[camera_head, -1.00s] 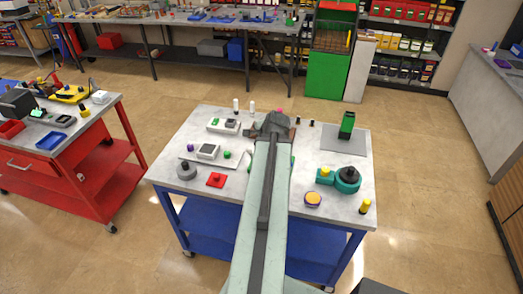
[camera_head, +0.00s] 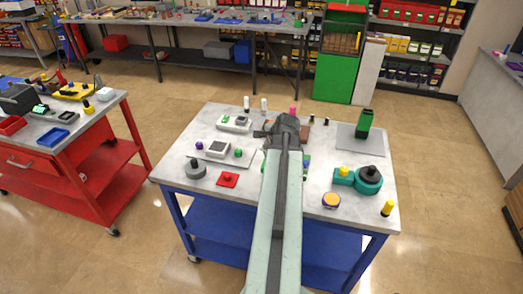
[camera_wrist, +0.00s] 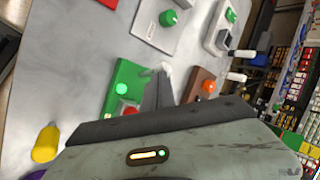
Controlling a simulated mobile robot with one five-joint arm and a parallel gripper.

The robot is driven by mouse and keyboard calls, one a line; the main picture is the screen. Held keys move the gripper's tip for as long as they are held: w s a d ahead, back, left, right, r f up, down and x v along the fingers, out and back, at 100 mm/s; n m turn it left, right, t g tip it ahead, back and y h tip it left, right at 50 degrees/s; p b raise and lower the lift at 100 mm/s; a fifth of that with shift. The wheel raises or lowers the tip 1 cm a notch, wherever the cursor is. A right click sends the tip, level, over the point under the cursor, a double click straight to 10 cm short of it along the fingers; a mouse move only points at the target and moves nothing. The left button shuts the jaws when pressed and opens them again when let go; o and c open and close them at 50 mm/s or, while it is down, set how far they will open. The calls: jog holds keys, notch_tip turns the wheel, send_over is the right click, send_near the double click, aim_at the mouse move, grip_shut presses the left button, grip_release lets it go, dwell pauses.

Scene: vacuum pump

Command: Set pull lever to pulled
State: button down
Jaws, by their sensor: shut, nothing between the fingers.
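In the wrist view, a green block (camera_wrist: 123,87) with a red part (camera_wrist: 128,112) lies just left of my fingers, and a short white bent handle (camera_wrist: 163,69) shows by the fingertips. I cannot tell for sure whether this is the pull lever, or whether the fingers touch it. My gripper (camera_wrist: 158,84) is shut and empty, over the table between the green block and a brown plate (camera_wrist: 200,82) with an orange button (camera_wrist: 208,87). In the head view, my dark wrist (camera_head: 284,128) hides the fingertips and most of the green block.
A red cart (camera_head: 75,165) stands left, with open floor between.

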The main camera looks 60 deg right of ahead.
jog(key=shift+w+f, duration=0.2)
jog(key=shift+w, duration=0.1)
jog(key=shift+w+a+f+b, duration=0.1)
jog(key=shift+w+f+b, duration=0.1)
jog(key=shift+w, duration=0.25)
jog(key=shift+w+a+f+b, duration=0.1)
jog(key=shift+w+b, duration=0.1)
jog(key=shift+w, duration=0.2)
jog(key=shift+s, duration=0.1)
